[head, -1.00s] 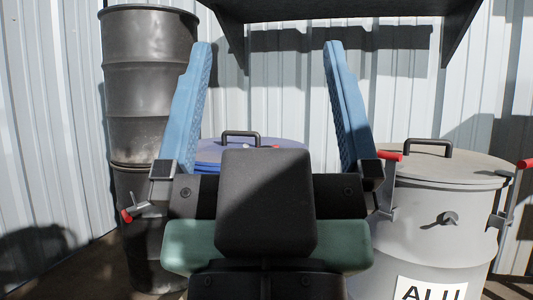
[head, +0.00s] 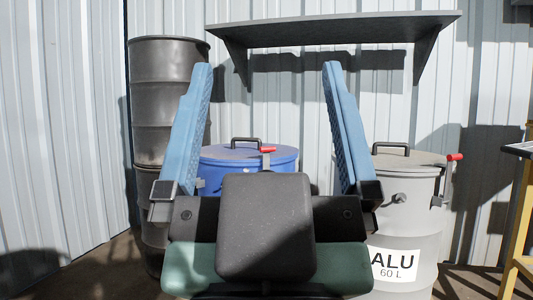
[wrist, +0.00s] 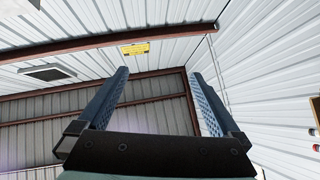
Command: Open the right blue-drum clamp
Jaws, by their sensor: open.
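The blue drum (head: 232,181) stands behind my gripper in the head view, with a black handle (head: 246,140) on its lid. A red-tipped clamp lever (head: 268,149) shows upright at the lid, right of the handle; I cannot tell its latch state. My palm and fingers hide the drum's lower front and part of its right side. My gripper (head: 266,67) is open and empty, its two blue fingers pointing up and wide apart, nearer the camera than the drum. The wrist view shows the fingers (wrist: 158,72) against ceiling and walls; no drum is in it.
A grey drum marked ALU (head: 418,225) stands at right, with a red-tipped clamp (head: 447,171). A tall dark barrel stack (head: 168,85) stands at left. A grey shelf (head: 340,30) juts from the wall above. A yellow-legged stand (head: 517,225) is at far right.

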